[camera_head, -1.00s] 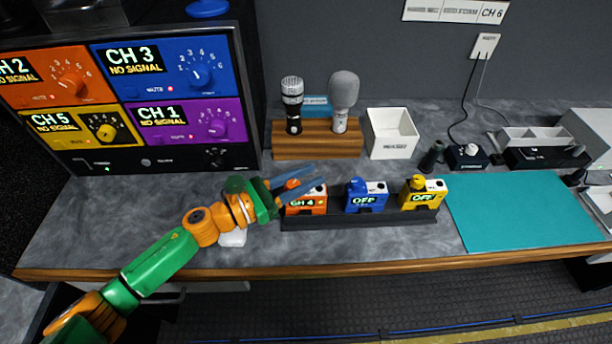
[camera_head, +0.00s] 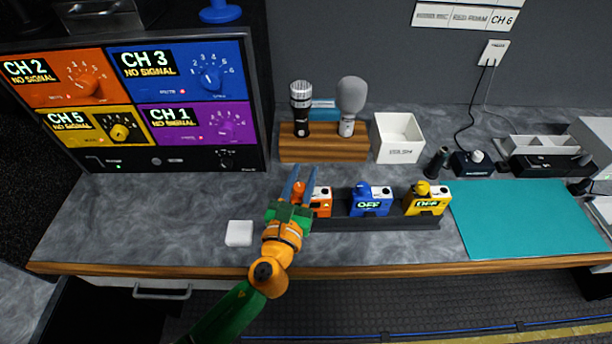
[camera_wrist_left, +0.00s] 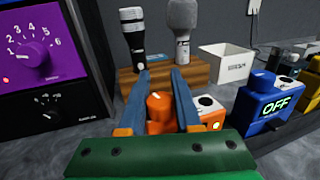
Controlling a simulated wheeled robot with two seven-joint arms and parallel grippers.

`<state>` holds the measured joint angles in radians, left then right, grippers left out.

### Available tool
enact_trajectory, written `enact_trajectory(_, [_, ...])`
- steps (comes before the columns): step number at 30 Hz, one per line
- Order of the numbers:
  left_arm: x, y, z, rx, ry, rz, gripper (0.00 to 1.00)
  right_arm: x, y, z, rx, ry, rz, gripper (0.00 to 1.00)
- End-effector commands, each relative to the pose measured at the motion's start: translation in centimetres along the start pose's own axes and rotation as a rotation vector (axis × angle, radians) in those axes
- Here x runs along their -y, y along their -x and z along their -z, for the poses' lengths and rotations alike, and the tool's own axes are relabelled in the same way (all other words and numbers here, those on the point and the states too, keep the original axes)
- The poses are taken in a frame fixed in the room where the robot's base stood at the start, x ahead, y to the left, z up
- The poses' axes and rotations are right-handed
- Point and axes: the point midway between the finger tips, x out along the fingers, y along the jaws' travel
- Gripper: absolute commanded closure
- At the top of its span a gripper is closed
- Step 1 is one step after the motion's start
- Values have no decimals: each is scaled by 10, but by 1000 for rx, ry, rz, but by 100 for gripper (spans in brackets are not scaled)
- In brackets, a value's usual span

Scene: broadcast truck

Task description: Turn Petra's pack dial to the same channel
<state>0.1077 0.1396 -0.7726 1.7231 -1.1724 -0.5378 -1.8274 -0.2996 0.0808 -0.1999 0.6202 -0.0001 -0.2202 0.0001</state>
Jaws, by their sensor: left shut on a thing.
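My left gripper (camera_head: 301,172) reaches over the orange pack (camera_head: 323,204). Its two blue fingers are shut on the pack's orange dial, which shows between them in the left wrist view (camera_wrist_left: 160,106). I see no Petra name legibly. My right gripper is out of view.
Two microphones stand in a wooden holder (camera_head: 325,157) behind the packs. A white bin (camera_head: 398,137) stands beside it. A white block (camera_head: 239,233) lies left of my gripper. A teal mat (camera_head: 525,218) lies at right. The counter left of the rack is mostly clear.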

Motion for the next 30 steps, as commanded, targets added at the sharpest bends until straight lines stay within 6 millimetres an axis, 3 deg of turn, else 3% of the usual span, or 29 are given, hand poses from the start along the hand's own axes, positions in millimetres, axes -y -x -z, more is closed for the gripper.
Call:
enact_trajectory(12, [-5,0,1,-1,0,-176,100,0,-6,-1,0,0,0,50])
enact_trajectory(29, [-6,0,0,-1,0,-203,100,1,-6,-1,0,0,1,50])
enact_trajectory(30, [-6,0,1,-1,0,-203,62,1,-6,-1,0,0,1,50])
